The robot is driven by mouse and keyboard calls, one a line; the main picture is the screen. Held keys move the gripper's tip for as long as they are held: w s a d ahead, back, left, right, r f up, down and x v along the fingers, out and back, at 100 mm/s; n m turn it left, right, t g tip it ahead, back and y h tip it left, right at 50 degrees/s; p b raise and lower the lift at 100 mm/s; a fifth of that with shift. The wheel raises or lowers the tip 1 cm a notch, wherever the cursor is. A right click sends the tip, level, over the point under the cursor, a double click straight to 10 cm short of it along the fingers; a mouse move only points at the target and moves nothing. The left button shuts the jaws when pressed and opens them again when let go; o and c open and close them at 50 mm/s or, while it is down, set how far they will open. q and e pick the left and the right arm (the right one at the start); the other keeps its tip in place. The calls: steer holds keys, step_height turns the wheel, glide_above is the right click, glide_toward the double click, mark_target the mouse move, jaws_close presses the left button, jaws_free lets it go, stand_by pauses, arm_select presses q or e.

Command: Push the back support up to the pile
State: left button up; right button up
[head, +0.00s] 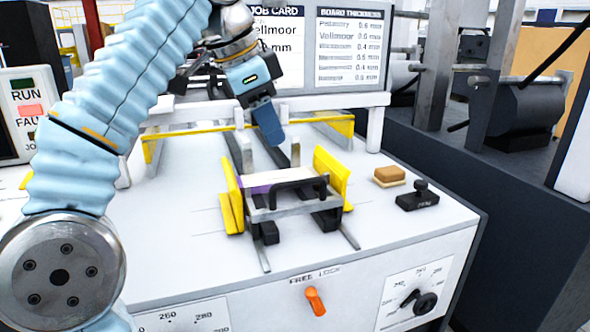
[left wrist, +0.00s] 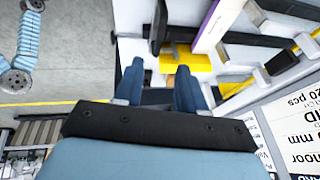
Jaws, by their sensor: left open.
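A grey crossbar with a black arched handle, which looks like the back support (head: 262,213), sits across dark rails at the front of the feeder. The pile (head: 258,184), white on top with a purple edge, lies just behind it between yellow side guides (head: 332,172). I cannot tell whether crossbar and pile touch. My left gripper (head: 270,138) points down above the rails behind the pile, apart from both. In the left wrist view its two blue fingers (left wrist: 158,90) are spread with nothing between them. The purple-edged pile (left wrist: 210,25) shows beyond them. My right gripper is not in view.
Grey posts (head: 244,150) stand on the rails behind the pile. A brown block (head: 389,176) and a black stamp-like tool (head: 417,197) lie to the right. An orange lever (head: 315,301) is on the front panel. A job card board (head: 345,48) stands behind.

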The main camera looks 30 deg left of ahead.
mark_target(291, 184)
arm_select(q)
steer(key=x, duration=1.1)
steer(key=shift+w+f, duration=0.15)
steer(key=shift+f, duration=0.2)
jaws_close()
